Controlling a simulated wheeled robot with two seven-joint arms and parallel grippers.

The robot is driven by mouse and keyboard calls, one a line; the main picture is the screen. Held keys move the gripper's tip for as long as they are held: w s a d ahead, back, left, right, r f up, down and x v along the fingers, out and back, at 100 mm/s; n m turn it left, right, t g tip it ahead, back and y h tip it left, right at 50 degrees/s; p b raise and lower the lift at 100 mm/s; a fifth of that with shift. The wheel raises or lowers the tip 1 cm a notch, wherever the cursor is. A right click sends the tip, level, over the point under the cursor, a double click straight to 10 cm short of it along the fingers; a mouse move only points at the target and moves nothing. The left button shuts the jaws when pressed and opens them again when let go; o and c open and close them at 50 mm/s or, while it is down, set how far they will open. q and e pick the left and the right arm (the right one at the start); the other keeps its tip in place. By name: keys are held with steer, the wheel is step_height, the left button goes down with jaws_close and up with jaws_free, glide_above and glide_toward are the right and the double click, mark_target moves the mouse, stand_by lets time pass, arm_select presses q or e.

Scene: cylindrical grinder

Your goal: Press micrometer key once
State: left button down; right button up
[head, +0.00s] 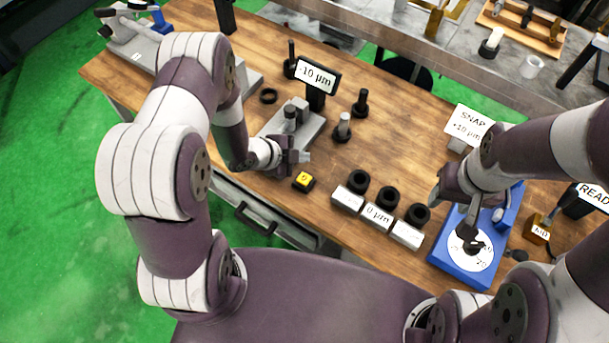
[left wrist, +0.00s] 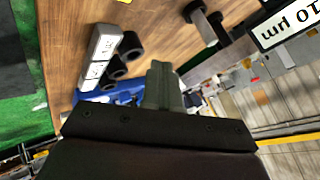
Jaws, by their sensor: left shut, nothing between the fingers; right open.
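A small black block with a yellow key top (head: 303,181) sits on the wooden bench near its front edge; only a sliver of yellow shows at the top of the left wrist view (left wrist: 124,1). An orange key block (head: 538,229) stands at the right, by the READ sign; I cannot tell which one is the micrometer key. My left gripper (head: 304,157) is shut and empty, just behind and above the yellow-topped block, apart from it. Its closed fingers also show in the left wrist view (left wrist: 163,75). My right gripper (head: 468,226) is open over the blue dial stand (head: 447,258).
Three light blocks (head: 378,217) and black rings (head: 388,198) lie right of the yellow-topped block. Black posts (head: 361,103) stand on the bench. The READ sign (head: 594,194) is at the far right.

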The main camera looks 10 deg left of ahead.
mark_target(301, 180)
arm_select(q)
steer(key=f+b, duration=0.2)
steer(key=f, duration=0.1)
steer(key=f+b, duration=0.5)
steer(key=f, duration=0.1)
steer(key=shift+w+b, duration=0.25)
steer(key=shift+b, duration=0.05)
arm_select(e)
step_height(301, 180, down, 8)
steer(key=shift+w, duration=0.3)
arm_select(q)
steer(key=shift+d, duration=0.1)
arm_select(e)
steer(key=shift+d, duration=0.1)
stand_by(0.9)
arm_select(q)
steer(key=shift+f+b, duration=0.35)
steer(key=shift+f, duration=0.05)
arm_select(e)
steer(key=shift+f, duration=0.25)
